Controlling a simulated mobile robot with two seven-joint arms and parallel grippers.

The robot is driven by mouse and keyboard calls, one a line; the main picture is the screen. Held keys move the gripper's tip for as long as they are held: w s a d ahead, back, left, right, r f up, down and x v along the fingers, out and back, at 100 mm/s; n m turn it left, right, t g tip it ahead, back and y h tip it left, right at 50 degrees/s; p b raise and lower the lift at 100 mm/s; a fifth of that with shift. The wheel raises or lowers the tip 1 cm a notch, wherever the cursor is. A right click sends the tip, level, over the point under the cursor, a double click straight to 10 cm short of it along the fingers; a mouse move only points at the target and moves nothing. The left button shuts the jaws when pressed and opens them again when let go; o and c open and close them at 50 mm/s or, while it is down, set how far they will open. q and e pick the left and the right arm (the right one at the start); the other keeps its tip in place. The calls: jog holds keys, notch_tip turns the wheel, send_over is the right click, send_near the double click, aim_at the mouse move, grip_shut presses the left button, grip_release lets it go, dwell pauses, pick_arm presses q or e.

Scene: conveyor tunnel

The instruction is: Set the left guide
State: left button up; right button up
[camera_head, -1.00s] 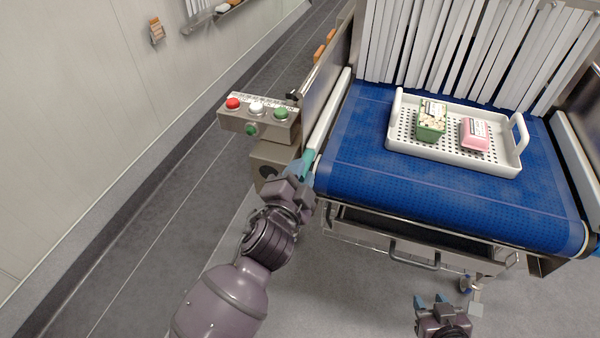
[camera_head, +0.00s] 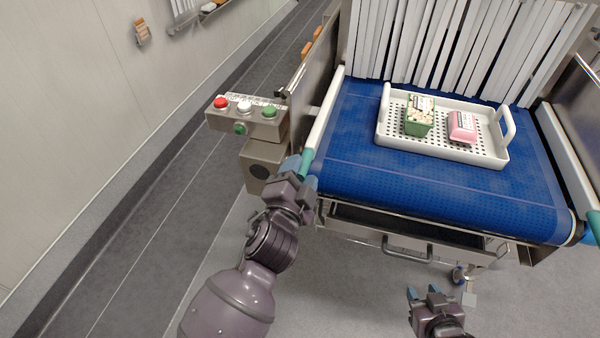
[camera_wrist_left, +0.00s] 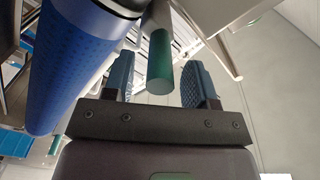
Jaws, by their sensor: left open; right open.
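The left guide (camera_head: 325,115) is a pale rail along the left edge of the blue belt, with a green grip (camera_head: 306,163) at its near end. My left gripper (camera_head: 304,176) is open at this grip. In the left wrist view the green grip (camera_wrist_left: 160,62) lies between the two open fingers (camera_wrist_left: 153,82), with visible gaps on both sides. My right gripper (camera_head: 424,291) is open and empty, low in front of the conveyor.
The blue belt (camera_head: 350,165) carries a white tray (camera_head: 480,155) with a green pack (camera_head: 419,118) and a pink pack (camera_head: 462,127). A button box (camera_head: 258,127) stands close left of the guide. White strip curtains (camera_head: 450,45) hang behind. The right guide (camera_head: 565,155) edges the far side.

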pick_arm(q)
jog(key=shift+s, duration=0.1)
jog(key=b+v, duration=0.1)
jog(key=v, duration=0.9)
jog(key=shift+s, duration=0.3)
pick_arm(e)
jog(key=shift+f, duration=0.3)
pick_arm(q)
jog(key=shift+a, duration=0.1)
pick_arm(e)
jog(key=shift+w, duration=0.2)
